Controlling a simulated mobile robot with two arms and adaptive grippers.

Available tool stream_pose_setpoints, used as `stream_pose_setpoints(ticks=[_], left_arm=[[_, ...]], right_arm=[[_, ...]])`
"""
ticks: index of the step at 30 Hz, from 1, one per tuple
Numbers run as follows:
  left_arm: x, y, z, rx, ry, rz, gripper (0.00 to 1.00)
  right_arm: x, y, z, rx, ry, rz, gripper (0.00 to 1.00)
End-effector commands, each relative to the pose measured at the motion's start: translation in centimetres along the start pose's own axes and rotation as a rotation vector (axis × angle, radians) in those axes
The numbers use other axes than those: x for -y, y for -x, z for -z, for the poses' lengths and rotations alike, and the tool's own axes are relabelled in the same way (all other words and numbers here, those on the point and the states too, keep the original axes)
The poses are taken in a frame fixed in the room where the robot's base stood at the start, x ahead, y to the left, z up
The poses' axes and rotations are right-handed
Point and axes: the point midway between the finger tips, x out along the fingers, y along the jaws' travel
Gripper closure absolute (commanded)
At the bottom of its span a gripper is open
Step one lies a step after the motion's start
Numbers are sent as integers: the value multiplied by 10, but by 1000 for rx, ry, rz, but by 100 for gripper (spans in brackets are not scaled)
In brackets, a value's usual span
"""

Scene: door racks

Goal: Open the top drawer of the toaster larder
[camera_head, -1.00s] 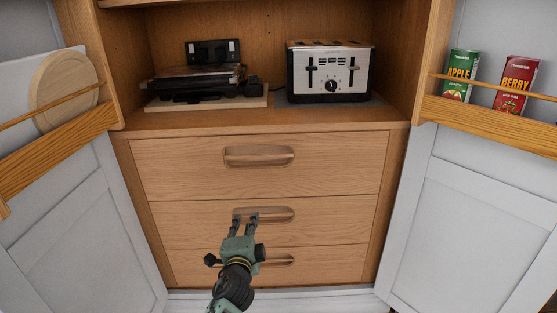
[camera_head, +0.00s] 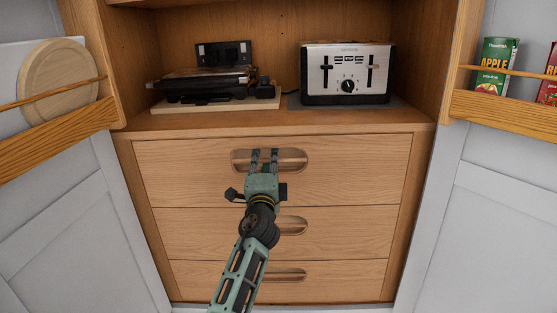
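The toaster larder is a wooden cabinet with a silver and black toaster (camera_head: 346,75) on its shelf. Below are three drawers with recessed handles. The top drawer (camera_head: 360,165) looks closed, flush with the others. My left gripper (camera_head: 264,157) is in front of the top drawer's handle recess (camera_head: 293,160), at its left half. Its two fingers point up and are a little apart, with a narrow gap between them. I cannot tell whether the fingertips touch or enter the recess. My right gripper is not in view.
The middle drawer (camera_head: 345,222) and bottom drawer (camera_head: 345,280) look closed. A black grill (camera_head: 205,84) sits on a board beside the toaster.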

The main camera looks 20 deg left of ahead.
Motion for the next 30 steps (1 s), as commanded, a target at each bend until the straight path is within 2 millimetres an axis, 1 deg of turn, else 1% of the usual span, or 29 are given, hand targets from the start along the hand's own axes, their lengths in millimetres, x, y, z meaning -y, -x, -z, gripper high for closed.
stream_pose_setpoints(ticks=[3,9,15,16,30], left_arm=[[0,-3,0,0,0,1,82],[0,-3,0,0,0,0,82],[1,-3,0,0,1,1,99],[1,-3,0,0,1,1,100],[4,-3,0,-1,1,5,100]], right_arm=[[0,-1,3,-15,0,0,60],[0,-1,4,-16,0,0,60],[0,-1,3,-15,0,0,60],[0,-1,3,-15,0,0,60],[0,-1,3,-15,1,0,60]])
